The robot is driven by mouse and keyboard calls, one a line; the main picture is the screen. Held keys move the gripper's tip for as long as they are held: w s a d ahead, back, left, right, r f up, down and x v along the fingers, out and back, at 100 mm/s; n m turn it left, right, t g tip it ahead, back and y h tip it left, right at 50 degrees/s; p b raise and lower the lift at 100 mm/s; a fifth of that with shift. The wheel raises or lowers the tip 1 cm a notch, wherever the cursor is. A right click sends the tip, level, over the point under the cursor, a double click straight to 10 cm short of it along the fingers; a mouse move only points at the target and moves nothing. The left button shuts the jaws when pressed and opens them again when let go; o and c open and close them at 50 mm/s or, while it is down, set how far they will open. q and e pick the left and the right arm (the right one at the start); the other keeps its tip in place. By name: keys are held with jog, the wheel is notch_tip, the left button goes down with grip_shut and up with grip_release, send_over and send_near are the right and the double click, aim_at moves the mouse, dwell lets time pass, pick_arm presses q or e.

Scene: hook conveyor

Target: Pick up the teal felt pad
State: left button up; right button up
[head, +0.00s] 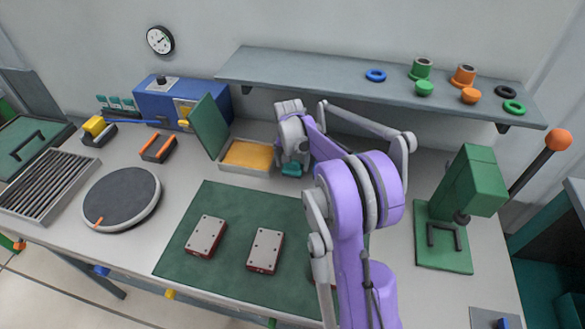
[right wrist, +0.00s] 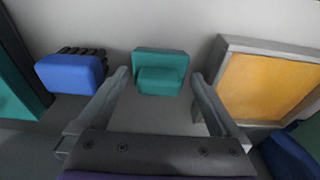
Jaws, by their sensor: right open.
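The teal felt pad (right wrist: 161,72) lies on the grey table in the right wrist view, a block with a raised front part. It shows between and just beyond the two fingers of my right gripper (right wrist: 160,88), which is open and empty. In the head view the pad (head: 292,170) is a small teal shape under my right gripper (head: 290,155), partly covered by it. I cannot tell the exact height of the fingers above the table. My left gripper is not in view.
An open box with an orange-yellow inside (head: 247,155) stands close to the pad; it shows at right in the wrist view (right wrist: 268,85). A blue block with black ridges (right wrist: 70,74) is on the pad's other side. A shelf (head: 330,75) overhangs behind. A green press (head: 468,180) stands right.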

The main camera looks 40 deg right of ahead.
aim_at(293, 161)
jog(key=shift+f, duration=0.25)
jog(key=c, duration=1.2)
jog(key=shift+r, duration=0.1)
notch_tip(293, 161, up, 10)
jog(key=o, duration=0.8)
jog(key=c, duration=0.6)
jog(key=shift+o, duration=0.2)
